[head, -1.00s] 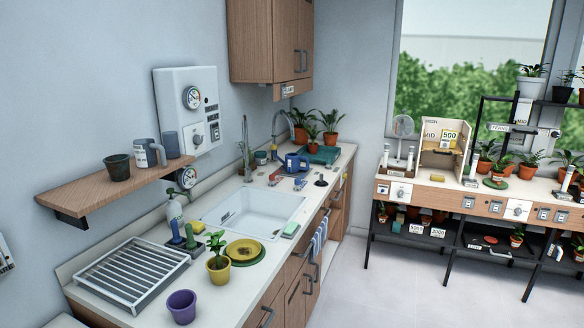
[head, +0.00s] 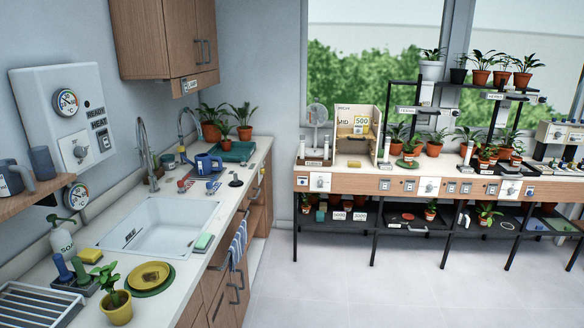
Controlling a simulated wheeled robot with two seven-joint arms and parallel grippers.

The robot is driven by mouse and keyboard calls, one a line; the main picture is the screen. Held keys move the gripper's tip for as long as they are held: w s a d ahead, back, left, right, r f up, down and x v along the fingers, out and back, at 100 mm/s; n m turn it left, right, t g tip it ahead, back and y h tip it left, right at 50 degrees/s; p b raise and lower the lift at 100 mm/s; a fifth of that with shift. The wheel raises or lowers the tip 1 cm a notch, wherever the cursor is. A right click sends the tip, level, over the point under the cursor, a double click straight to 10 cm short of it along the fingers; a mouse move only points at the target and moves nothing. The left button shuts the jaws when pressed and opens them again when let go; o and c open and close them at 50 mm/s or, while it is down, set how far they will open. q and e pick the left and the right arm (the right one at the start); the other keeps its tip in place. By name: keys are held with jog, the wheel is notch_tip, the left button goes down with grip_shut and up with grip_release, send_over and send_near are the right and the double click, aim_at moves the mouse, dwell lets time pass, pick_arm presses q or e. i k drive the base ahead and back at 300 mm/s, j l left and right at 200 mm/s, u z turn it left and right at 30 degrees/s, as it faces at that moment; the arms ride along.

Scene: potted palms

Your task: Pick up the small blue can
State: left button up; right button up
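A small blue can (head: 204,164), which looks like a watering can with a handle or spout at its side, stands on the counter (head: 252,158) past the sink. It is upright, near the green tray and left of a small dark round item. Its finer details are too small to tell. A plain blue-grey cup (head: 42,163) stands on the wooden wall shelf at the left. Neither of my grippers is in view.
The sink (head: 160,228) lies on the near side of the can. A green tray (head: 238,152) and potted plants (head: 244,133) stand behind it. A shelved bench (head: 450,184) with plants runs along the window wall. The floor (head: 340,280) between is clear.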

aim_at(203, 165)
jog(key=i+l, duration=0.1)
jog(key=i, duration=2.05)
jog(key=l+z, duration=0.05)
jog(key=l, duration=0.05)
